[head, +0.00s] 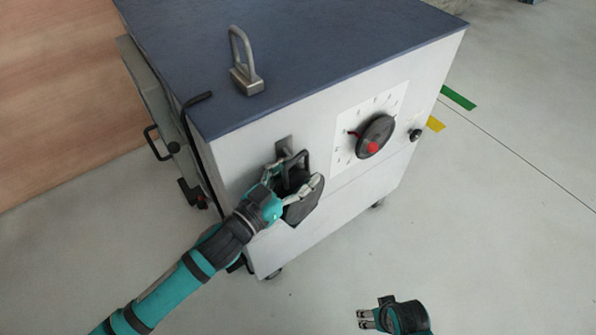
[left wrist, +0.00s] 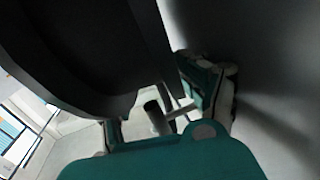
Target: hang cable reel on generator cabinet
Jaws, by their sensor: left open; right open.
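The generator cabinet (head: 255,165) is a pale box with a dark blue top, seen in the head view. A small metal bracket (head: 284,145) is fixed high on its front face, left of the dial. The dark cable reel (head: 303,208) is against that face just below the bracket, with its black handle up at the bracket. Whether the handle sits on a hook is hidden. My left gripper (head: 290,182) is open, its fingers on either side of the reel's upper part. In the left wrist view the reel (left wrist: 85,45) fills the upper left. My right gripper (head: 365,319) is open and empty, low in front of the cabinet.
A dial panel with a black knob (head: 376,135) and red centre is right of the reel. A metal loop (head: 243,65) stands on the top. A black handle (head: 157,142) sticks out at the left side. The floor (head: 480,230) on the right is clear.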

